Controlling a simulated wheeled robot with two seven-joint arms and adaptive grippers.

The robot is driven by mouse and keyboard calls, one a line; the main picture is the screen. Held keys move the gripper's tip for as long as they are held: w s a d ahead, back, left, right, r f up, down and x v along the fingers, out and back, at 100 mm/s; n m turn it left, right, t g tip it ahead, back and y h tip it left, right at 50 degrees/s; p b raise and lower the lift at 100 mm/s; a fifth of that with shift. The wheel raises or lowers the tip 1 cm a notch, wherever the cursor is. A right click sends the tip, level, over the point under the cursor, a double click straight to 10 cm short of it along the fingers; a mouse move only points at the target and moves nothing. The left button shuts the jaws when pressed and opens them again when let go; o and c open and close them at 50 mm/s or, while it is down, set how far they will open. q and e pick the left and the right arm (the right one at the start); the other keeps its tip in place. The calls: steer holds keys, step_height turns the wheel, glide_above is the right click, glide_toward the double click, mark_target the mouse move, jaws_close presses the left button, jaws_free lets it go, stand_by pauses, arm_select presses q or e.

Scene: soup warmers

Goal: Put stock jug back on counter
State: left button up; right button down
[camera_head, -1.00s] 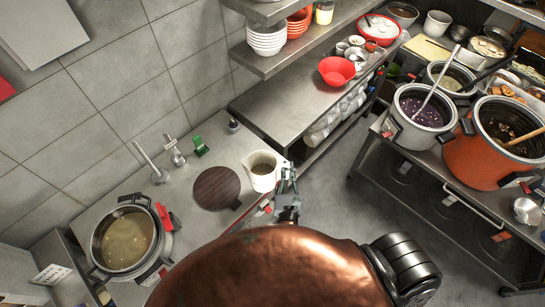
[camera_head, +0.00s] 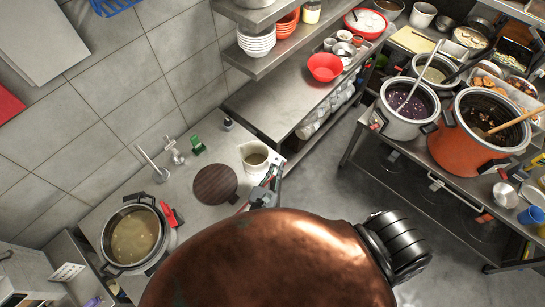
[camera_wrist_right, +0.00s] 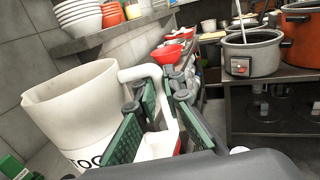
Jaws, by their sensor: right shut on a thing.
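The stock jug is a white jug (camera_head: 252,150) with dark lettering and brownish liquid inside. In the head view it is at the right end of the grey counter (camera_head: 190,222), right of a dark round board or lid. In the wrist view the jug (camera_wrist_right: 72,105) fills the left side, slightly tilted in the picture. My right gripper (camera_head: 268,178) is shut on the jug's handle, its green-padded fingers (camera_wrist_right: 155,115) on either side of it. The jug's base is hidden, so I cannot tell whether it touches the counter. My left gripper is out of view.
A soup warmer (camera_head: 132,237) stands at the counter's left. The dark round board or lid (camera_head: 215,183) lies beside the jug. A steel shelf with a red bowl (camera_head: 325,67) is further back; more warmers (camera_head: 480,130) stand right.

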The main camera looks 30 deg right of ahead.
steer(key=w+d+f+b, duration=0.8)
steer(key=w+f+b, duration=0.2)
steer(key=f+b, duration=0.2)
steer(key=shift+d+b, duration=0.35)
steer(key=shift+b, duration=0.4)
steer(key=c, duration=2)
jaws_free()
steer(key=shift+f, duration=0.15)
steer(key=shift+c, duration=0.2)
